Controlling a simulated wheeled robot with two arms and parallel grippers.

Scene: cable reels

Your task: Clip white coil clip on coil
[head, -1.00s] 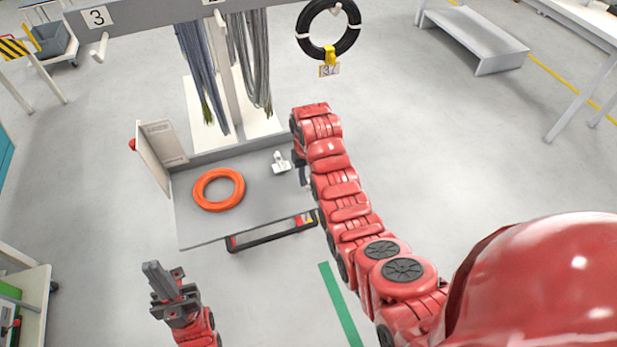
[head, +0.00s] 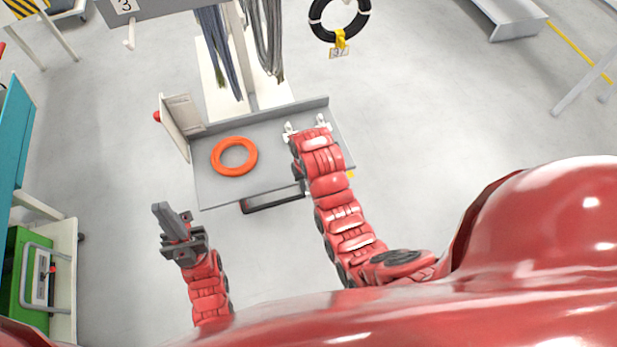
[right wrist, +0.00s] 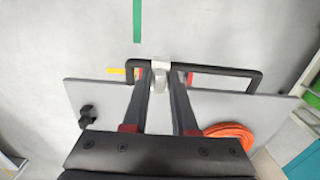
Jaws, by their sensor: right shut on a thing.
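The orange coil (head: 216,158) lies flat on the grey cart top, left of my right arm in the head view. Part of it also shows at the lower right in the right wrist view (right wrist: 232,131). My right gripper (right wrist: 160,78) is shut on a white clip (right wrist: 158,66) between its fingertips; the arm hides this gripper in the head view. White pieces show on both sides of the arm's end, a left one (head: 288,130) and a right one (head: 321,121); I cannot tell which is the held clip. My left gripper (head: 165,213) looks shut and empty, in front of the cart.
The grey cart top (head: 222,196) has a raised back edge, an upright panel (head: 180,127) at left and a black handle (head: 272,203) in front. A black coil (head: 322,34) with a yellow tag hangs at the back. Floor is free right of the cart.

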